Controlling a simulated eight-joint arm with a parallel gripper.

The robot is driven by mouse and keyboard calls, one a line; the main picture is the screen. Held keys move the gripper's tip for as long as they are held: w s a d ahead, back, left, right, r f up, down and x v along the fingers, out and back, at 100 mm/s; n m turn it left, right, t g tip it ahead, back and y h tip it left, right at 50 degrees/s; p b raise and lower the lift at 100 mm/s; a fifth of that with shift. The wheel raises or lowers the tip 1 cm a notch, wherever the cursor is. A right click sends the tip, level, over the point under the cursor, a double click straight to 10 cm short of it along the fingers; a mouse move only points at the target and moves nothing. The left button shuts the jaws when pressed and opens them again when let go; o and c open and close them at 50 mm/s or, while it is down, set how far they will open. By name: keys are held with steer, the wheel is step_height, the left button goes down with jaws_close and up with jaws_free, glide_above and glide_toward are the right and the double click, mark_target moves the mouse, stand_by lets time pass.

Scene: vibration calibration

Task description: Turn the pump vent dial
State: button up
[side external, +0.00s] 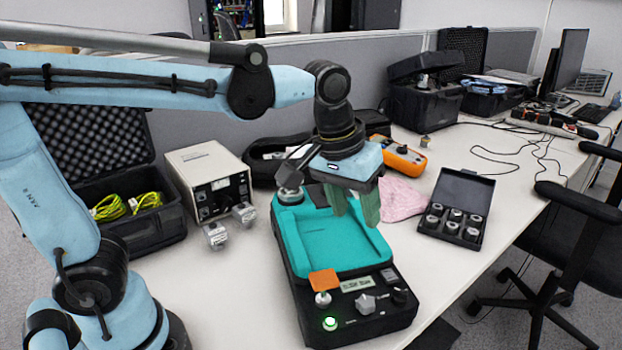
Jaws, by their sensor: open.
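A black device with a teal top tray (335,240) stands in the middle of the table. Its front panel carries a grey star-shaped knob (365,303), a silver knob (322,299), a black knob (399,297), a green-lit button (330,323) and a small display (356,284). I cannot read which one is the pump vent dial. My gripper (355,212) is open and empty, pointing down above the rear part of the teal tray, behind the panel knobs. Its greenish fingers look apart from the tray.
A white instrument box (210,178) with two metal blocks (230,225) stands left of the device. An open case (130,205) holds yellow cables. A black case with several metal pieces (455,205), a pink cloth (402,198) and an orange meter (402,157) lie to the right. The front-right table is clear.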

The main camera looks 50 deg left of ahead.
mark_target(400, 292)
steer(key=w+d+n+g, duration=0.2)
steer(key=w+d+g, duration=0.1)
steer(key=d, duration=0.6)
steer(key=shift+y, duration=0.4)
step_height(400, 292, down, 12)
steer(key=shift+s+d+f, duration=0.1)
steer(key=shift+f, duration=0.05)
jaws_close()
